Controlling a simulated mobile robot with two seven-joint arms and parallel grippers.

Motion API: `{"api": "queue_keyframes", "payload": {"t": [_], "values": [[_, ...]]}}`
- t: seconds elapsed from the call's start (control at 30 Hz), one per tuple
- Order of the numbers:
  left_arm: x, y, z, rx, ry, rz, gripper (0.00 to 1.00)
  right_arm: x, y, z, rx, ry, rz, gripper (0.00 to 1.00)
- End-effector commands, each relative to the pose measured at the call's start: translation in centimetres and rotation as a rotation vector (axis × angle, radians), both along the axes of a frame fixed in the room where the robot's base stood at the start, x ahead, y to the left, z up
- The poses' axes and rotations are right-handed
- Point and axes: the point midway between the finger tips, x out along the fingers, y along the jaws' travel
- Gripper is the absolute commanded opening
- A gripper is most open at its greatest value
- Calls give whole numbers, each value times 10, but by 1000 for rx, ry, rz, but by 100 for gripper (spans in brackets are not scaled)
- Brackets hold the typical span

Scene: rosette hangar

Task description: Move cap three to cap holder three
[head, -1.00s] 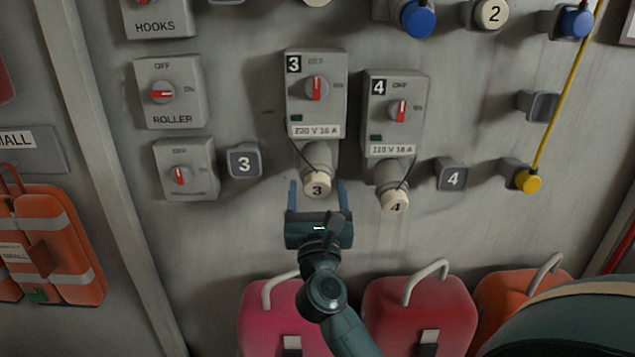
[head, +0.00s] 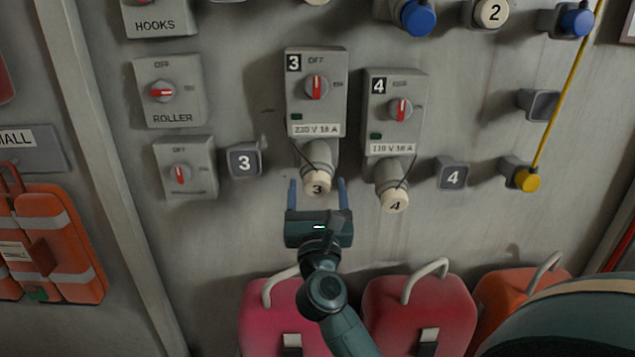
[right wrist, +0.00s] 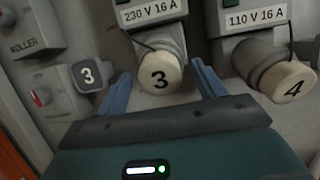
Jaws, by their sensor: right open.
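Cap three (head: 317,183), cream with a black 3, sits on the socket under switch box 3 (head: 316,118) and hangs by a thin dark cord. It also shows in the right wrist view (right wrist: 161,76). Cap holder three (head: 244,161), a grey square block marked 3, is on the wall to its left and looks empty; it shows in the right wrist view too (right wrist: 90,75). My right gripper (head: 318,186) is open, with its blue fingers on either side of cap three. In the right wrist view the cap shows between the fingers, apart from both. My left gripper is not in view.
Cap four (head: 394,201) is close to the right, under switch box 4 (head: 391,128). Cap holder four (head: 452,174) is farther right. The roller switch (head: 170,92) is at left. Red cases (head: 419,307) stand below. The wall below holder three is bare.

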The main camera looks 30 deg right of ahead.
Motion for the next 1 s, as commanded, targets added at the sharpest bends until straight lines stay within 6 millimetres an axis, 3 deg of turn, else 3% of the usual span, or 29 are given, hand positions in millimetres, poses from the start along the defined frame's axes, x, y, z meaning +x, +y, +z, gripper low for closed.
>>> {"api": "queue_keyframes", "payload": {"t": [0.07,0.8,1.0], "values": [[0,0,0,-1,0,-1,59,0,0,0,0,0,0,69],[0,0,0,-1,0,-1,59,0,0,0,0,0,0,9],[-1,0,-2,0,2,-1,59,-3,2,-2,0,0,1,9]]}}
